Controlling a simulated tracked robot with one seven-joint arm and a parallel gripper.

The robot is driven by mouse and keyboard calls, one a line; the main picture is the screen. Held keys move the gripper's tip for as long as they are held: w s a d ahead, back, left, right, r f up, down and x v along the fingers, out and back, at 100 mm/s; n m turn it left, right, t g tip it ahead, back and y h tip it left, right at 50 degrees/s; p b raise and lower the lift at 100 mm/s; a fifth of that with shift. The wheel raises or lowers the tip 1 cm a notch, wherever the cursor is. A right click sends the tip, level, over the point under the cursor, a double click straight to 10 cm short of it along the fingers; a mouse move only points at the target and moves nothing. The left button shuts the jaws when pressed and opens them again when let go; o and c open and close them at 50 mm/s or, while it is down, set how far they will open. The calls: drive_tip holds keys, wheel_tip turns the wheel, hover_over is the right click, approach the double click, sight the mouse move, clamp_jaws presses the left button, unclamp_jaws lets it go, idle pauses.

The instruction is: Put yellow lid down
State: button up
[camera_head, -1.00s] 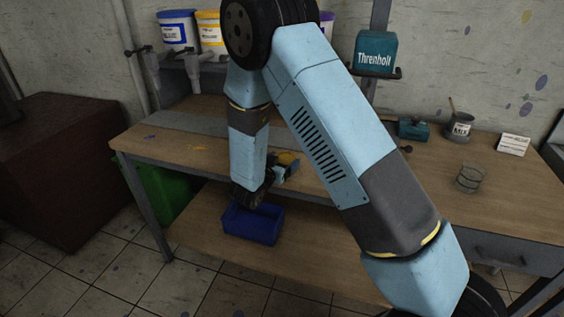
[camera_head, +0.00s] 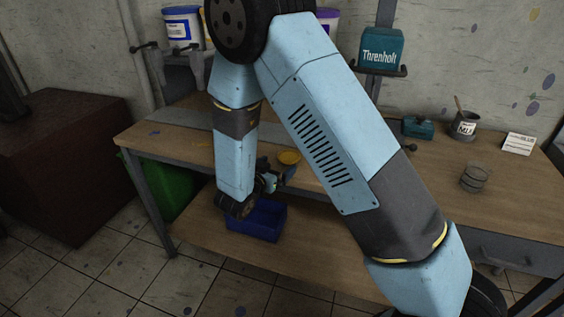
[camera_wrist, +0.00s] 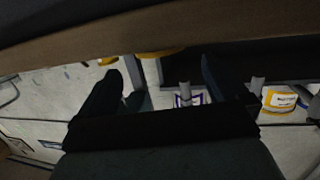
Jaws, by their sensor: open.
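The yellow lid (camera_head: 289,158) lies at the front edge of the wooden workbench, behind and a little above my gripper in the head view. My gripper (camera_head: 272,180) is low beside the bench edge, above the blue bin, and appears apart from the lid. In the wrist view my gripper (camera_wrist: 165,88) has its two dark fingers spread with nothing held between them. A yellow edge (camera_wrist: 155,53), probably the lid, shows at the brown bench edge beyond the fingers. My arm hides part of the bench around the lid.
A blue bin (camera_head: 257,220) stands on the lower shelf (camera_head: 300,262) under my gripper. A green bin (camera_head: 170,185) is under the bench at left. The workbench (camera_head: 420,185) holds a wire holder (camera_head: 474,178) and a mix can (camera_head: 464,125) at right. Paint buckets (camera_head: 182,27) stand on a rack behind.

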drive_tip(key=f+v, duration=0.1)
drive_tip(key=v, duration=0.4)
drive_tip(key=w+d+r+g+y, duration=0.1)
drive_tip(key=w+d+r+y, duration=0.1)
drive_tip(key=w+r+y, duration=0.6)
drive_tip(key=s+d+r+n+g+y, duration=0.1)
drive_tip(key=s+d+r+n, duration=0.15)
drive_tip(key=r, duration=0.45)
drive_tip(key=s+d+r+n+g+y, duration=0.1)
drive_tip(key=s+d+r+y, duration=0.15)
drive_tip(key=r, duration=0.45)
drive_tip(key=s+d+r+n+g+h, duration=0.1)
drive_tip(key=s+d+r+g, duration=0.1)
drive_tip(key=s+d, duration=0.8)
drive_tip(key=s+d+r+n+g+h, duration=0.1)
drive_tip(key=s+d+r+g+h, duration=0.1)
drive_tip(key=s+d, duration=0.8)
drive_tip(key=s+r+g, duration=0.1)
drive_tip(key=s+r, duration=0.1)
drive_tip(key=s, duration=0.4)
drive_tip(key=shift+s+r, duration=0.25)
drive_tip(key=shift+s, duration=0.1)
